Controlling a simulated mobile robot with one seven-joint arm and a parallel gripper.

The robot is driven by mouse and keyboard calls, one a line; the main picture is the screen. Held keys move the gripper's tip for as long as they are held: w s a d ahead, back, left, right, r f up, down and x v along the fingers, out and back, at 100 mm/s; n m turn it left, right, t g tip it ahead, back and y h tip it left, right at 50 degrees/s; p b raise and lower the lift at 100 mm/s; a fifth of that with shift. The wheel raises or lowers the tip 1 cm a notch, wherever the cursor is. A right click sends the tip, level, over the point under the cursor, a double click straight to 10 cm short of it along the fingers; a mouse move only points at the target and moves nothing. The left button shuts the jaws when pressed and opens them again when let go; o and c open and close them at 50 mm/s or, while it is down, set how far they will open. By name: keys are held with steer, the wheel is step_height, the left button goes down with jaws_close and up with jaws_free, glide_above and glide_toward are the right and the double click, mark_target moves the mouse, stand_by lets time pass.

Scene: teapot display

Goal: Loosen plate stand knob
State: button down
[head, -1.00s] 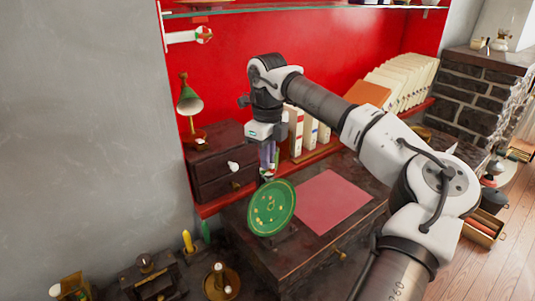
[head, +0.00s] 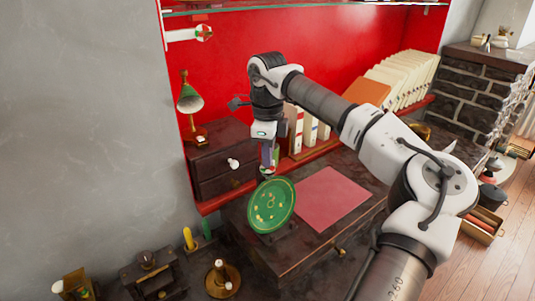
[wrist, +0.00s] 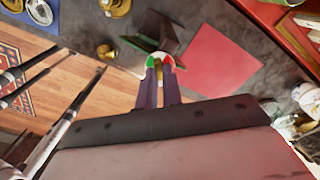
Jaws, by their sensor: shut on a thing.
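A green plate (head: 272,205) with yellow markings stands tilted in a stand on the dark desk. In the wrist view the plate (wrist: 148,44) shows nearly edge-on beside a dark part of the stand. My gripper (head: 269,173) points down just behind the plate's top edge. In the wrist view my gripper (wrist: 159,64) has its green and red fingertips close together, shut around a small brass-coloured piece, which appears to be the plate stand knob (wrist: 159,72). The fingers hide most of the knob, and the head view does not show it clearly.
A red mat (head: 332,195) lies right of the plate. A small drawer cabinet (head: 218,160) with a green lamp (head: 190,105) stands behind left. Brass candle holders (head: 222,281) stand front left. White binders (head: 310,130) stand behind my arm.

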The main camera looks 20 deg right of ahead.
steer(key=c, duration=1.5)
jaws_free()
steer(key=shift+c, duration=0.2)
steer(key=shift+r, duration=0.15)
step_height(320, 180, up, 14)
steer(key=b, duration=0.2)
steer(key=shift+f, duration=0.2)
